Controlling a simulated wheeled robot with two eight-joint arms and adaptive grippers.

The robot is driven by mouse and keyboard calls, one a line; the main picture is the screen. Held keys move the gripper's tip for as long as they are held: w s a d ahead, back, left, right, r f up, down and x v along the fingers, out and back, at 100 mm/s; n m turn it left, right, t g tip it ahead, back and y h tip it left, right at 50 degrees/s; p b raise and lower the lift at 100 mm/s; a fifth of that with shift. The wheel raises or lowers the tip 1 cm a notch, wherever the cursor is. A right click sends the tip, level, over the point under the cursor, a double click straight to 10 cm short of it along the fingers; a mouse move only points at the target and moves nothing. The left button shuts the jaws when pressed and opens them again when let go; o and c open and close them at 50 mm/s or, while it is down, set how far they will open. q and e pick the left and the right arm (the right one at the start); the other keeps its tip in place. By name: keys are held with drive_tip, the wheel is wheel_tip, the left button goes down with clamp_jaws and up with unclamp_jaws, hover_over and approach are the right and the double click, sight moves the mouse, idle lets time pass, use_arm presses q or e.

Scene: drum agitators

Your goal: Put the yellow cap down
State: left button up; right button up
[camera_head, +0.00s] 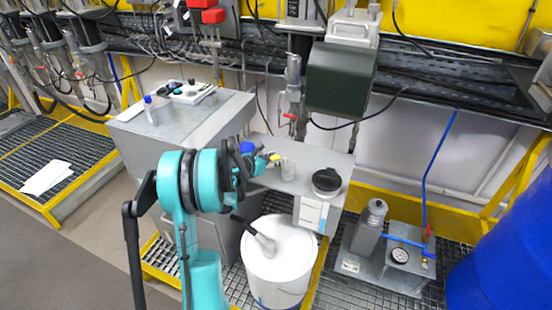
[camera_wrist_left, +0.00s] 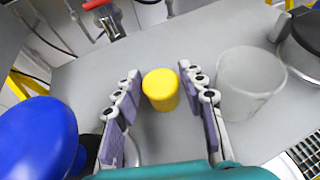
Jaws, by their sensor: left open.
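The yellow cap (camera_wrist_left: 160,90) stands on the grey worktop (camera_wrist_left: 230,32) between the spread fingers of my left gripper (camera_wrist_left: 159,78). Gaps show between the cap and both fingers in the left wrist view. In the head view the cap (camera_head: 276,159) is a small yellow spot at the tip of my left gripper (camera_head: 266,160), partly hidden by it. My left gripper is open and low over the worktop. My right gripper is in neither view.
A clear beaker (camera_wrist_left: 249,80) stands close to the right finger. A blue rounded object (camera_wrist_left: 38,135) is at the left. A black-lidded container (camera_head: 326,182) stands on the worktop's right part. A white drum (camera_head: 278,265) is below.

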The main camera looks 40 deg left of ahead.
use_arm(q)
drive_tip(key=p+v, duration=0.2)
drive_tip(key=v, duration=0.9)
drive_tip(key=shift+d+p, duration=0.1)
drive_tip(key=shift+p, duration=0.3)
drive_tip(key=s+d+r+m+g+h, duration=0.1)
drive_tip(key=s+d+r+m+g, duration=0.1)
drive_tip(key=d+m, duration=0.75)
drive_tip(key=s+d+r+m+g, duration=0.25)
drive_tip(key=d+m, duration=0.45)
drive_tip(key=d, duration=0.5)
drive_tip(key=s+d+m+g+y, duration=0.1)
drive_tip(key=s+d+m+y, duration=0.1)
drive_tip(key=s+d+m, duration=0.8)
drive_tip(key=s+m, duration=0.4)
drive_tip(key=m, duration=0.5)
drive_tip(key=shift+s+d+g, duration=0.25)
drive_tip(key=shift+s+g, duration=0.1)
